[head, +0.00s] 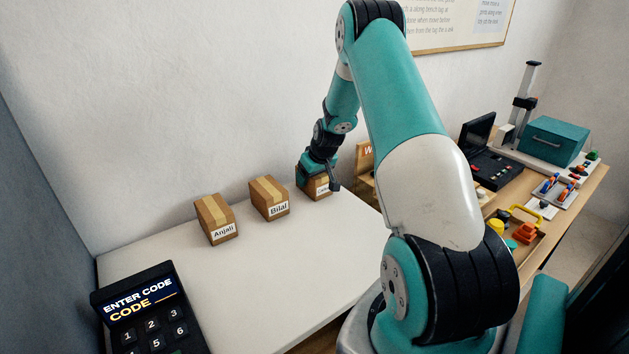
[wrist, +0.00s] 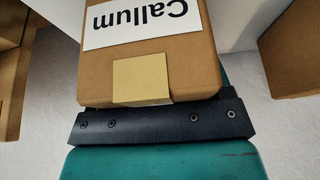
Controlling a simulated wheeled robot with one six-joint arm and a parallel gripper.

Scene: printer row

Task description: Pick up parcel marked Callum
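The brown parcel marked Callum (head: 318,187) is the rightmost of three in a row on the white table, and its label is partly covered in the head view. In the wrist view the parcel (wrist: 150,60) is close, with its white Callum label upside down and a tan tape strip at its near edge. My gripper (head: 320,176) is right at this parcel, with a dark finger beside its right side. The dark bar of my gripper crosses below the parcel in the wrist view. Whether the fingers press on the parcel is hidden.
Parcels marked Bilal (head: 269,198) and Anjali (head: 216,220) stand to the left. A keypad (head: 149,310) reading "ENTER CODE" is at front left. A wooden stand (head: 364,160) is just right of Callum. The white table (head: 300,265) is clear in front.

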